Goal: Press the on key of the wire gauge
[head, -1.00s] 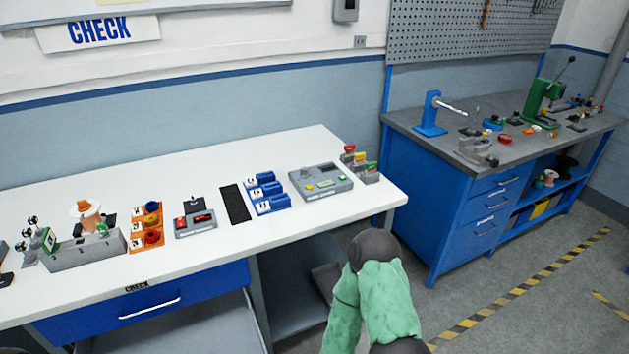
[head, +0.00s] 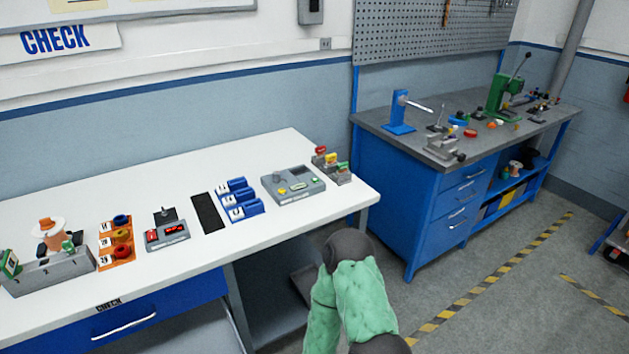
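Two grey instruments stand on the white bench (head: 290,150), and I cannot tell from their labels which is the wire gauge. The smaller one (head: 168,238) is a low box with a black raised part at the back and red lit areas on its front. The larger one (head: 299,194) is a sloped box with a dark display and small yellow and green keys, near the bench's right end. Neither gripper shows. A green-sleeved arm of mine with a dark joint is at the bottom centre, in front of the bench and away from both instruments.
Between the instruments lie a black mat (head: 208,213) and blue numbered blocks (head: 241,203). An orange rack (head: 117,258) with spools and a grey fixture (head: 55,272) stand left. Coloured-top pieces (head: 331,165) stand at the right end. A blue workbench (head: 425,210) stands beyond a floor gap.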

